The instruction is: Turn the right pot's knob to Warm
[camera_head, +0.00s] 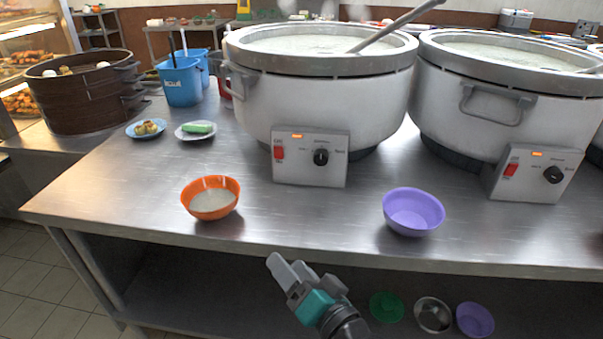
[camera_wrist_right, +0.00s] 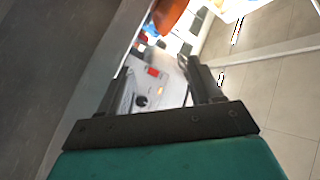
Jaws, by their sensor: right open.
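The right pot (camera_head: 495,110) is a large white stockpot with a grey rim, full of pale congee. Its control box (camera_head: 530,190) carries a red switch (camera_head: 511,169) and a black knob (camera_head: 553,174). The knob's labels and pointer are too small to read. My right gripper (camera_head: 283,267) is open and empty, in front of and below the table's front edge, far left of that knob. In the right wrist view its fingers (camera_wrist_right: 165,85) stand apart, with a panel bearing a red switch and a dark knob (camera_wrist_right: 141,101) beyond them. My left gripper is not in view.
The left pot (camera_head: 310,95) has a similar control box (camera_head: 310,172). An orange bowl of congee (camera_head: 211,205) and an empty purple bowl (camera_head: 413,214) stand near the front edge of the steel table (camera_head: 310,230). More bowls lie on the lower shelf.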

